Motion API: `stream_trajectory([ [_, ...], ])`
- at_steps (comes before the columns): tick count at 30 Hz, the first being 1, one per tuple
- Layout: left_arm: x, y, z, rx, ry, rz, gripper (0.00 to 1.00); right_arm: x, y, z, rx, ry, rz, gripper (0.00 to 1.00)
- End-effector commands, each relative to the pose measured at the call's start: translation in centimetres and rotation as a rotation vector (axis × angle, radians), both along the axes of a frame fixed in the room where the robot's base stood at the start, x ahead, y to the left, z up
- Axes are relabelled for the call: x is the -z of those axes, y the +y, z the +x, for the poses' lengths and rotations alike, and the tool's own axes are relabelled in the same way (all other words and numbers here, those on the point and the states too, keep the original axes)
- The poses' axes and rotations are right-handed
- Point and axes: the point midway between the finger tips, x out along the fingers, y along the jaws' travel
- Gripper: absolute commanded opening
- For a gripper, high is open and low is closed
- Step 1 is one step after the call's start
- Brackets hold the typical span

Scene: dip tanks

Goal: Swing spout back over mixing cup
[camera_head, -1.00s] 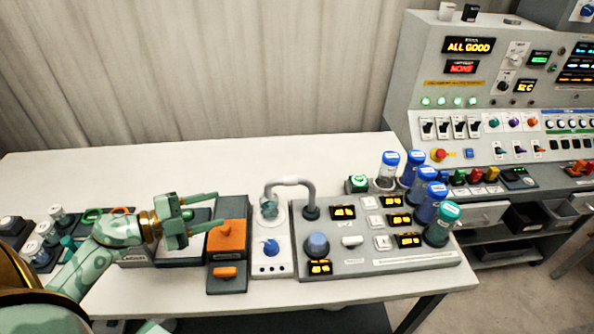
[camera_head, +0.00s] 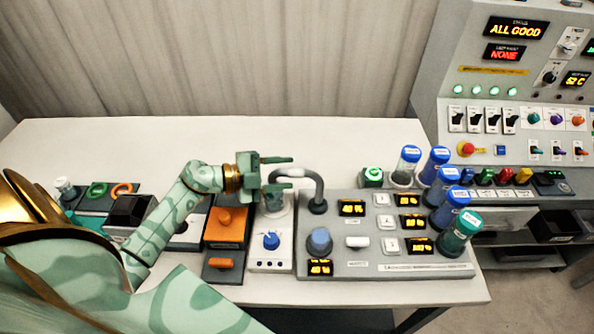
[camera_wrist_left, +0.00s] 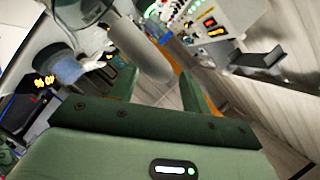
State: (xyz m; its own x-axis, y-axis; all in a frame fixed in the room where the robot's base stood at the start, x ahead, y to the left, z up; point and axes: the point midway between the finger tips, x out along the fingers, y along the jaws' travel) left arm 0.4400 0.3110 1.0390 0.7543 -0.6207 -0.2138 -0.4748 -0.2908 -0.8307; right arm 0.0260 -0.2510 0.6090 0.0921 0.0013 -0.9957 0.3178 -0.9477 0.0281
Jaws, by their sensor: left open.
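The spout (camera_head: 316,188) is a grey bent pipe rising from a dark round base on the grey control panel. Its arm reaches left towards the mixing cup (camera_head: 274,201), a small clear cup on a white stand, partly hidden behind my gripper. My left gripper (camera_head: 297,167) is open, with its fingers at the spout's left end. I cannot tell whether they touch it. In the left wrist view the spout (camera_wrist_left: 137,45) is a large blurred grey tube just ahead of the open fingers. My right gripper is not in view.
The grey panel (camera_head: 350,268) carries a blue knob (camera_head: 319,240) and several amber displays. Capped bottles (camera_head: 445,180) stand along its right side. An orange block (camera_head: 224,226) is left of the cup stand. The table behind (camera_head: 240,135) is clear.

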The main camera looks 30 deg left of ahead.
Motion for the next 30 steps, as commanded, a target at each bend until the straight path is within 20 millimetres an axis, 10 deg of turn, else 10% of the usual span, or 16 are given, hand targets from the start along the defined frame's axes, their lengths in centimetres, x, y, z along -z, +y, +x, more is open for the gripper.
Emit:
stream_trajectory([
  [17,0.9,-2.5,3.0,0.000,0.000,0.000,0.48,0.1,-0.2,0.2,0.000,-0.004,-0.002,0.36],
  [23,0.8,-2.5,3.0,0.000,-0.001,0.000,0.00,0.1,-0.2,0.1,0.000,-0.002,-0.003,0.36],
  [30,0.6,-2.4,3.2,-0.009,-0.005,0.000,0.00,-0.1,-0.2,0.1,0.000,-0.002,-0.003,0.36],
])
